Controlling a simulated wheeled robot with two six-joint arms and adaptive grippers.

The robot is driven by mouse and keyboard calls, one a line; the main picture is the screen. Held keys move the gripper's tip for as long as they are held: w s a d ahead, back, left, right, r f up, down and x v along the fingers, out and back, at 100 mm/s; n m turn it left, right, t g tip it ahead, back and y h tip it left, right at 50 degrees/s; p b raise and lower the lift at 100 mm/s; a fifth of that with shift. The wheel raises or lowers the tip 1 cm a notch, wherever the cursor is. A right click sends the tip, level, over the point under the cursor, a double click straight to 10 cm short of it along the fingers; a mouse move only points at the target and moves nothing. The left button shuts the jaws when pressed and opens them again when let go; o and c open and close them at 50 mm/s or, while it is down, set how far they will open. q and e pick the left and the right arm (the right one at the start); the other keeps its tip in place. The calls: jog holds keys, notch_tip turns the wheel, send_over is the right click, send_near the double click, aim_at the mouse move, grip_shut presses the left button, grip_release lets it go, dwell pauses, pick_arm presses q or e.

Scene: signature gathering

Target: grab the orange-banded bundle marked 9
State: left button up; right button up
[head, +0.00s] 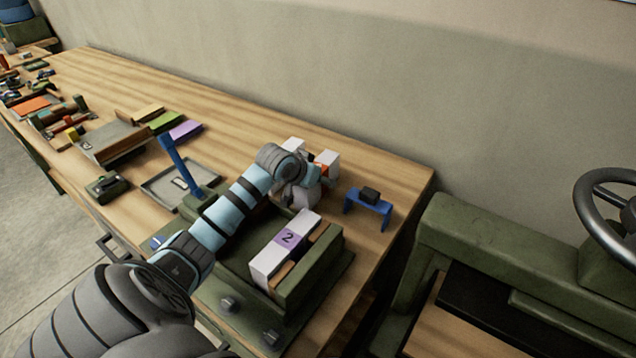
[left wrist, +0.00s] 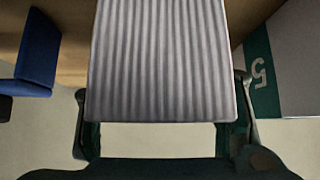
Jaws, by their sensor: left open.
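The head view shows white bundles (head: 327,157) at the far end of my left arm, with a bit of orange band (head: 320,168) beside my left gripper (head: 314,174). Its number is hidden. In the left wrist view, a pale grey ribbed block (left wrist: 160,60) lies between the two open fingers of my left gripper (left wrist: 165,100). No band or number shows on it from this side. To its right stands another bundle with a green band marked 5 (left wrist: 258,75), outside the fingers. My right gripper is not in view.
A bundle with a purple band marked 2 (head: 288,238) sits in a green wooden holder (head: 310,270) nearer me. A small blue stand (head: 368,205) with a dark block is right of the gripper. A grey tray (head: 160,190) and coloured pads (head: 185,130) lie left.

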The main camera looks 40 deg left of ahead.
pick_arm(q)
jog(key=shift+w+f, duration=0.2)
jog(key=shift+f, duration=0.05)
jog(key=shift+c, duration=0.4)
grip_shut()
jog(key=shift+r, duration=0.15)
